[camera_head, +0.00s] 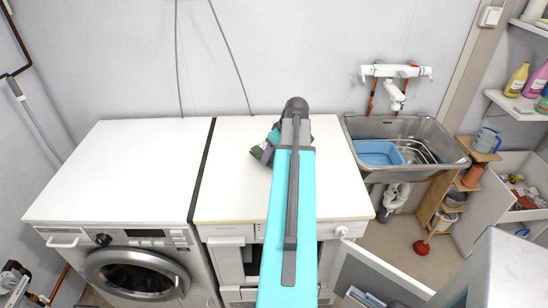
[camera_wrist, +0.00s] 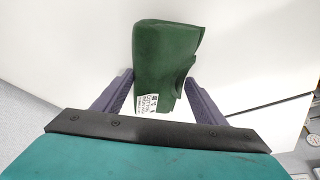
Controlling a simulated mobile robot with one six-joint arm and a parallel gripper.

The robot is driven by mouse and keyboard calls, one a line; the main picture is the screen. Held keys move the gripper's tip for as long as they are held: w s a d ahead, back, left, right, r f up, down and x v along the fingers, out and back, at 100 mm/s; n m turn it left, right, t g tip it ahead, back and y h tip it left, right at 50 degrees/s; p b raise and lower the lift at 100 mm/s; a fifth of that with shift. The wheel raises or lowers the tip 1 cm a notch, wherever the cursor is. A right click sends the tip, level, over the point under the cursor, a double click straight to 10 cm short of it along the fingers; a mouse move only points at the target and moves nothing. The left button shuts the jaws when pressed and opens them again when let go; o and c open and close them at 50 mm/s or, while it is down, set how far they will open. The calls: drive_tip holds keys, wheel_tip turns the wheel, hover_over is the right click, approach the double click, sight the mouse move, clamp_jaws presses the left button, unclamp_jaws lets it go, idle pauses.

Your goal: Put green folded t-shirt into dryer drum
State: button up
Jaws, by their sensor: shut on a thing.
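The green folded t-shirt (camera_wrist: 165,62) is a thick dark green bundle with a white printed label at its near end in the wrist view. My gripper (camera_wrist: 158,80) has one finger on each side of it and is shut on it. In the head view a small part of the t-shirt (camera_head: 258,153) shows left of my arm, over the white top of the right-hand machine; the arm hides the rest. The left-hand machine has a round glass door (camera_head: 138,274), which looks shut. I cannot tell which machine is the dryer, and no drum interior is clearly visible.
The right-hand machine's white top (camera_head: 233,195) is otherwise clear, as is the left-hand machine's top (camera_head: 120,170). A metal sink (camera_head: 440,135) holding a blue basin (camera_head: 378,152) stands at right. An open white door (camera_head: 375,270) juts out at lower right.

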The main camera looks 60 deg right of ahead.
drive_tip(key=shift+f+p, duration=0.35)
drive_tip(key=shift+f, duration=0.75)
drive_tip(key=shift+f, duration=0.15)
drive_tip(key=o, duration=1.2)
drive_tip(key=shift+o, duration=0.2)
drive_tip(key=shift+r, duration=0.25)
drive_tip(key=shift+b+v, duration=1.3)
drive_tip(key=shift+v, duration=4.65)
